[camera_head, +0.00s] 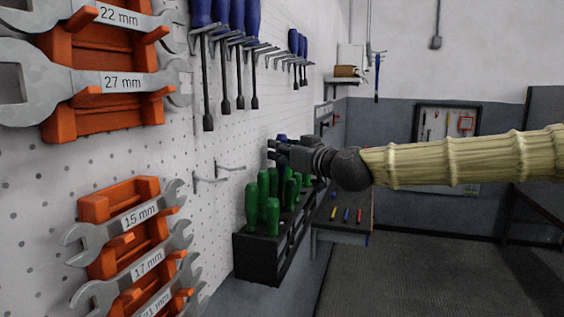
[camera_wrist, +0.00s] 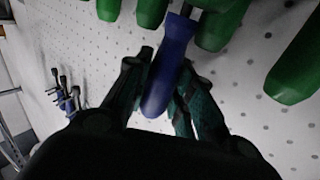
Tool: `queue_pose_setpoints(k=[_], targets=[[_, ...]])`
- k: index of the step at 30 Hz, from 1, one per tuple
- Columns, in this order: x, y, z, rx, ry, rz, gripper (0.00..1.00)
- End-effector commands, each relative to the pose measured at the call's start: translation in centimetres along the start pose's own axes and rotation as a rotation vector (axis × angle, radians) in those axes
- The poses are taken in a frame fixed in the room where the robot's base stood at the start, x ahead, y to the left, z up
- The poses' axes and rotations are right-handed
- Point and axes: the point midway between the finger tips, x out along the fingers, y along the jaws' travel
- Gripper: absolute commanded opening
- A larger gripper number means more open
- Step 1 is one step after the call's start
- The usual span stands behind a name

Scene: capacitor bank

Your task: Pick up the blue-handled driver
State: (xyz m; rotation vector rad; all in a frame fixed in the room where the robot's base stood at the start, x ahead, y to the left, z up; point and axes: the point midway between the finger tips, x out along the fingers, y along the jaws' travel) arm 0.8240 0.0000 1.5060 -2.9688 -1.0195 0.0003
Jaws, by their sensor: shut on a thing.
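My gripper (camera_head: 277,153) is at the end of my arm, over the far part of the dark driver rack (camera_head: 262,257) on the pegboard wall. The blue-handled driver (camera_wrist: 166,68) shows in the wrist view between the two fingers of my gripper (camera_wrist: 157,100), which are shut on its handle. Several green-handled drivers (camera_head: 252,205) stand upright in the rack.
Green handles (camera_wrist: 295,68) are close beside the held driver in the wrist view. More blue-handled drivers (camera_head: 237,20) hang on hooks higher on the wall. Orange wrench holders (camera_head: 105,205) are at left. A small table (camera_head: 345,213) stands behind the rack. Floor at right is clear.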

Motion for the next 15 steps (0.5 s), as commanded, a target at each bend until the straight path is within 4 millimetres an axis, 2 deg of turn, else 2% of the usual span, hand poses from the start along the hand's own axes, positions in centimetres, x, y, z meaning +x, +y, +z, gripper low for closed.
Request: queue_pose_setpoints(k=[7, 15], targets=[[-0.3, 0.2, -0.6, -0.003, 0.002, 0.0, 0.0], [-0.3, 0.2, -4.8, -0.005, 0.003, 0.001, 0.0]])
